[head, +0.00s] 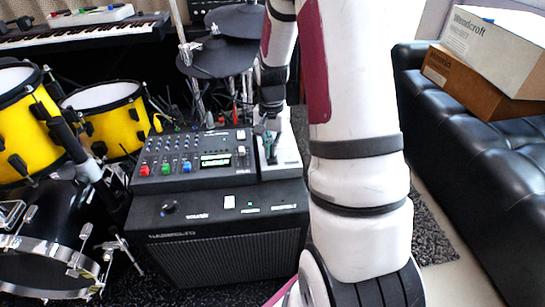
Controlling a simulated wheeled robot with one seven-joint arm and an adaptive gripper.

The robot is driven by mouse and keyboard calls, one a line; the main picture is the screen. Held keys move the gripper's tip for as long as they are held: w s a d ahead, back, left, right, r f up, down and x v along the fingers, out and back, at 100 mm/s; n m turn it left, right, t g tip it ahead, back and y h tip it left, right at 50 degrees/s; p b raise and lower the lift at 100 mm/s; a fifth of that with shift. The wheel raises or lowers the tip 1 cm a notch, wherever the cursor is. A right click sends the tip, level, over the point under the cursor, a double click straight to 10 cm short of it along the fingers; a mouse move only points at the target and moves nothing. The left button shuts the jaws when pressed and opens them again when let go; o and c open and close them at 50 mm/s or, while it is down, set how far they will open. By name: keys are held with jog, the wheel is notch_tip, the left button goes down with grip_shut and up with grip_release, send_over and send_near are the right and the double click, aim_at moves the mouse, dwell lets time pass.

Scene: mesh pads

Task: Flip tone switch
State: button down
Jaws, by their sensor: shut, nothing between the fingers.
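A black amplifier (222,256) stands on the floor at the centre-left. Its top panel holds a round knob (169,207), a small pale switch (229,201) and a few labels too small to read. I cannot tell which control is the tone switch. A black mixer (190,158) with several knobs, coloured buttons and a lit display sits on the amplifier's back part. My gripper (267,140) is shut and empty, pointing down at a white device (289,158) right of the mixer. Whether its tips touch anything is unclear.
A yellow drum kit (103,112) stands at left, with a keyboard (80,36) behind it. Dark drum pads (215,58) are at the back. A black sofa (475,145) with boxes (490,50) lies at right. Some floor (450,275) is free before the sofa.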

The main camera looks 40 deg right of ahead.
jog(key=shift+r+p, duration=2.8)
jog(key=shift+r, duration=0.7)
